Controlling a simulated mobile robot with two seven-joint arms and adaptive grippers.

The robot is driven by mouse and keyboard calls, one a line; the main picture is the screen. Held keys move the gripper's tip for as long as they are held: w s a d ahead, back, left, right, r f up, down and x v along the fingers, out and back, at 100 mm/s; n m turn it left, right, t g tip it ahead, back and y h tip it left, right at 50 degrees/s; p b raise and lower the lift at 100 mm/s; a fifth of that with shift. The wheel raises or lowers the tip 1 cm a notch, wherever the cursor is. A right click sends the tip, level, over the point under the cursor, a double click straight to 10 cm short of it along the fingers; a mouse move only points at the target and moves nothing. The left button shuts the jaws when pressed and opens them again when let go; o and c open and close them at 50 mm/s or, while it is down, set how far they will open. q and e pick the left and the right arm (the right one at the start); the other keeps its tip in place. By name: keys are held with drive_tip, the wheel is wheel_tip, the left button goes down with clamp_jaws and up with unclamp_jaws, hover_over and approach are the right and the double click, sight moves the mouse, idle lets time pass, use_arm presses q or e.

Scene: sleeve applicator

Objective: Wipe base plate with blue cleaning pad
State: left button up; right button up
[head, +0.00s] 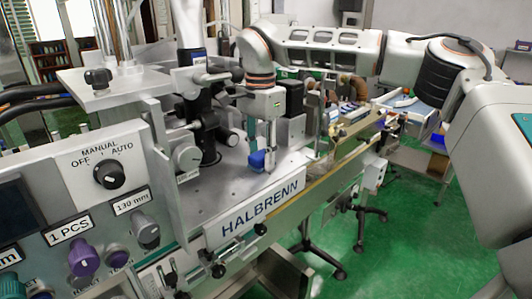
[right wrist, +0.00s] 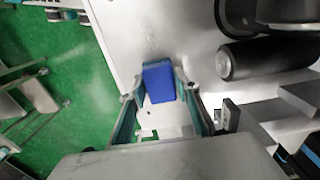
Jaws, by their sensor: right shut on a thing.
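The blue cleaning pad (head: 257,160) is at the base plate (head: 222,195), a flat silvery metal surface of the machine. My right gripper (head: 264,146) reaches down from above and is shut on the pad. The right wrist view shows the blue pad (right wrist: 159,82) between the two fingertips (right wrist: 158,92), over the pale plate (right wrist: 150,30). Whether the pad touches the plate or hovers just above it I cannot tell. My left gripper is not in view.
A black column (head: 203,130) with clamps and knobs stands left of the pad. A control panel (head: 75,200) with a dial and buttons fills the left front. The HALBRENN front panel (head: 262,205) edges the plate, and a conveyor (head: 345,150) runs off to the right. Green floor (head: 400,255) is open beyond.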

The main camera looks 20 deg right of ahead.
sight(232, 182)
drive_tip(key=shift+s+a, duration=0.3)
drive_tip(key=shift+a, duration=0.55)
drive_tip(key=shift+s+a+f, duration=0.1)
drive_tip(key=shift+s+a, duration=0.15)
drive_tip(key=shift+a, duration=0.4)
drive_tip(key=shift+s+a, duration=0.3)
drive_tip(key=shift+a, duration=0.4)
drive_tip(key=shift+s+a+f, duration=0.1)
drive_tip(key=shift+s+a, duration=0.15)
drive_tip(key=shift+a, duration=0.4)
drive_tip(key=shift+s+a+r, duration=0.1)
drive_tip(key=shift+s+a, duration=0.15)
drive_tip(key=shift+a, duration=0.5)
drive_tip(key=shift+s+a+r, duration=0.1)
drive_tip(key=shift+s+a, duration=0.15)
drive_tip(key=shift+a, duration=0.45)
